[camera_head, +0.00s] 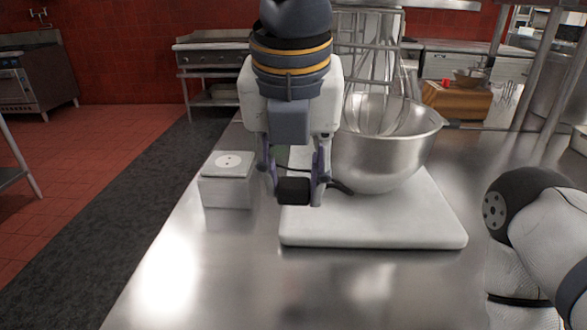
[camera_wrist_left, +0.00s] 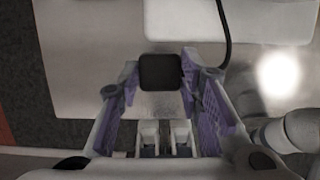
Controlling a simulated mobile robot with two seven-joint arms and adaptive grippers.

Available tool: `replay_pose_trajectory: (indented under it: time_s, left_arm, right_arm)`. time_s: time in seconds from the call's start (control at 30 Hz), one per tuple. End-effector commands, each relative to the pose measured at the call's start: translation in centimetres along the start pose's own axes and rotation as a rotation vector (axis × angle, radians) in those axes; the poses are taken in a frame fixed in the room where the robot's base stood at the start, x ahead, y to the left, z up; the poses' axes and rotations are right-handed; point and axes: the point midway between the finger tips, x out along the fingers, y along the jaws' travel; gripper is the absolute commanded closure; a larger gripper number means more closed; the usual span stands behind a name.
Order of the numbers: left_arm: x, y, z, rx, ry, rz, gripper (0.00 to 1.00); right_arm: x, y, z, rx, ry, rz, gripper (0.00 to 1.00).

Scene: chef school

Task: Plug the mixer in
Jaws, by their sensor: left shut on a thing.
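My left gripper (camera_head: 293,190) is shut on a black plug (camera_head: 294,191) and holds it above the counter, in front of the mixer. The plug also shows between the purple-lined fingers in the left wrist view (camera_wrist_left: 160,72), with its black cord (camera_wrist_left: 226,40) beside it. The mixer has a white base (camera_head: 375,238) and a steel bowl (camera_head: 390,155) with a wire whisk; its upper part is partly hidden by my left arm. A metal box (camera_head: 228,193) with a round white socket (camera_head: 229,161) on top stands left of the gripper, apart from the plug. My right gripper is out of view.
The steel counter (camera_head: 220,270) is clear in front of the box and mixer base. Part of my right arm (camera_head: 535,225) is at the right edge. A wooden block (camera_head: 455,102) and steel uprights stand at the back right.

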Motion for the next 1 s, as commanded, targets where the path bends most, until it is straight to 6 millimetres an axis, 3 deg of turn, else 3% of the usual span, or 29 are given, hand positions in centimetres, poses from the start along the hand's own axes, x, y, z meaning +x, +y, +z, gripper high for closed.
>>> replay_pose_trajectory:
  time_s: [0.23, 0.53, 1.0]
  left_arm:
    - [1.6, 0.0, -0.5, 0.001, 0.001, 0.001, 0.87]
    - [1.7, 0.0, -0.5, 0.000, 0.000, -0.001, 0.87]
    - [2.2, 1.5, 1.4, 0.000, 0.000, -0.001, 0.87]
  right_arm:
    - [0.0, 0.0, 0.0, 0.000, 0.001, 0.000, 0.60]
    - [0.0, 0.0, 0.0, 0.000, 0.001, 0.000, 0.60]
    - [0.0, 0.0, 0.0, 0.000, 0.000, 0.000, 0.60]
